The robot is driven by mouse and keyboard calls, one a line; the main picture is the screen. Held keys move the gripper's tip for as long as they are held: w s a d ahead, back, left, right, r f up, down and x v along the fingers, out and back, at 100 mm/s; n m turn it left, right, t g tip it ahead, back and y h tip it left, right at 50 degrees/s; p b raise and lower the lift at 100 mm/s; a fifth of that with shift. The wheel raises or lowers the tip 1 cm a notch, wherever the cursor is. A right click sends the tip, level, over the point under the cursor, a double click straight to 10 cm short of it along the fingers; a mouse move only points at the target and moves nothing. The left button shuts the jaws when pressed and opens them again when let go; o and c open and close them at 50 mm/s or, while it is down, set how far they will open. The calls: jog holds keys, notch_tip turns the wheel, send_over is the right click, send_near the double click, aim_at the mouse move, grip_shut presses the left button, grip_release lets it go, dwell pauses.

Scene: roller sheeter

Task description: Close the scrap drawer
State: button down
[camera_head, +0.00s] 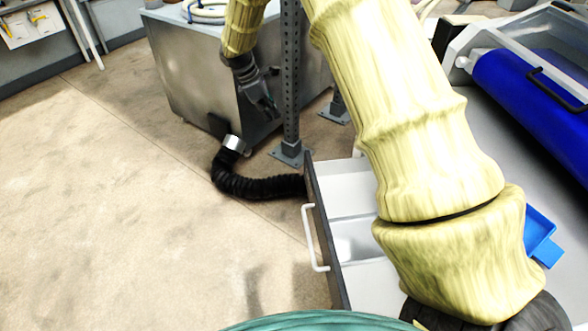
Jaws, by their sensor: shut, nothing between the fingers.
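The scrap drawer (347,270) stands pulled out at the lower middle, with a dark front panel and a pale, divided inside. A white bar handle (308,238) is on the outer face of its front. My yellow-sleeved arm hides the drawer's right part and where it meets the machine. My gripper (268,105) is at the upper middle, beyond the drawer and apart from it, in front of a grey metal cabinet. It is shut and holds nothing.
A perforated metal post (291,80) stands just right of my gripper. A black hose (250,187) runs along the floor from the grey cabinet (185,75) toward the drawer. A blue roller (535,95) is at the upper right. The floor at left is clear.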

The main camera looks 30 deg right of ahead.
notch_tip(320, 180, down, 12)
jog(key=b, duration=1)
jog(key=s+d+f+p, duration=0.1)
jog(key=s+d+f, duration=0.1)
jog(key=d+f, duration=0.5)
jog(key=shift+s+f, duration=0.4)
jog(key=shift+f, duration=0.55)
jog(key=shift+d, duration=0.2)
